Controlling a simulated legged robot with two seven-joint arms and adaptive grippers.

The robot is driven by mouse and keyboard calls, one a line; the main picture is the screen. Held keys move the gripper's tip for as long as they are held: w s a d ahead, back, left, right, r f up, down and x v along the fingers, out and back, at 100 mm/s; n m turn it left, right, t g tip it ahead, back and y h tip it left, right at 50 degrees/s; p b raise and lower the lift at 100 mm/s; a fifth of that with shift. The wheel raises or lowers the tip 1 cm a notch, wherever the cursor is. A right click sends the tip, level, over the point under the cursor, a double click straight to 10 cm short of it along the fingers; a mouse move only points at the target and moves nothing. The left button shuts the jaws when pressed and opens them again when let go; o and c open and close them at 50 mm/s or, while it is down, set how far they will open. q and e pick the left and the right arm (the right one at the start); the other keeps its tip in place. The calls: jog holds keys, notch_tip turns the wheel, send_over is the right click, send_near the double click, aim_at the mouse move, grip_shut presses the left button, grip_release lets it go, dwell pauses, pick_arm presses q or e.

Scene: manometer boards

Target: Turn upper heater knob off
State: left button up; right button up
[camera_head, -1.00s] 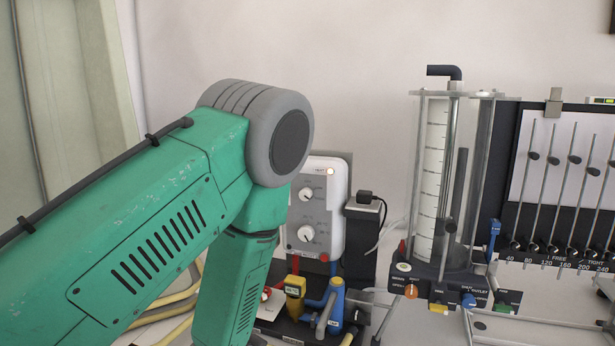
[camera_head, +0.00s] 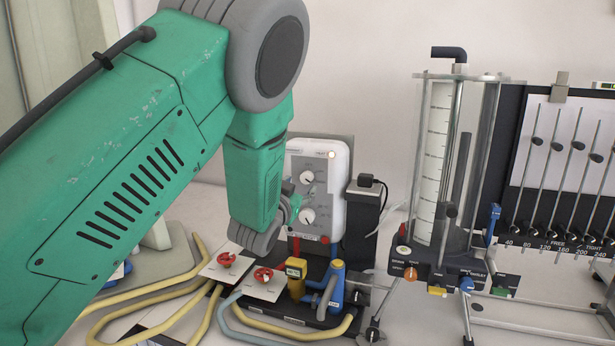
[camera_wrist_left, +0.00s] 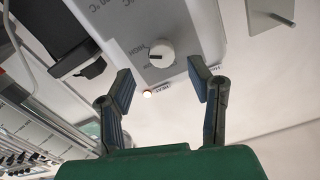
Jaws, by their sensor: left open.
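The white heater box (camera_head: 333,190) stands against the back wall with two white round knobs on its grey panel. The upper heater knob (camera_head: 307,177) is below and left of a small bright lamp (camera_head: 331,155). The lower knob (camera_head: 308,215) is beneath it. In the left wrist view, which looks upside down, the upper knob (camera_wrist_left: 162,55) lies just ahead of my left gripper (camera_wrist_left: 160,74), roughly between its two fingers. The fingers are open and empty, and they do not visibly touch the knob. In the head view my own arm mostly hides that gripper. My right gripper is not in view.
Red valves (camera_head: 226,259), a yellow meter (camera_head: 295,268) and a blue fitting (camera_head: 337,285) sit below the heater box. A black box (camera_head: 361,215) stands right of it. A clear cylinder rig (camera_head: 440,165) is farther right. Yellow hoses (camera_head: 150,287) lie at lower left.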

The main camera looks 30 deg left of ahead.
aim_at(305, 180)
pick_arm(q)
jog(key=x, duration=0.2)
jog(key=p+x, duration=0.1)
jog(key=x, duration=0.1)
jog(key=shift+w+a, duration=0.2)
jog(key=shift+a, duration=0.2)
jog(key=shift+w+a, duration=0.1)
jog(key=shift+w, duration=0.5)
jog(key=shift+d, duration=0.25)
jog(key=shift+d, duration=0.1)
jog(key=shift+c, duration=1.2)
jog(key=c, duration=0.7)
jog(key=shift+s+a, duration=0.1)
jog(key=shift+a, duration=0.1)
grip_shut()
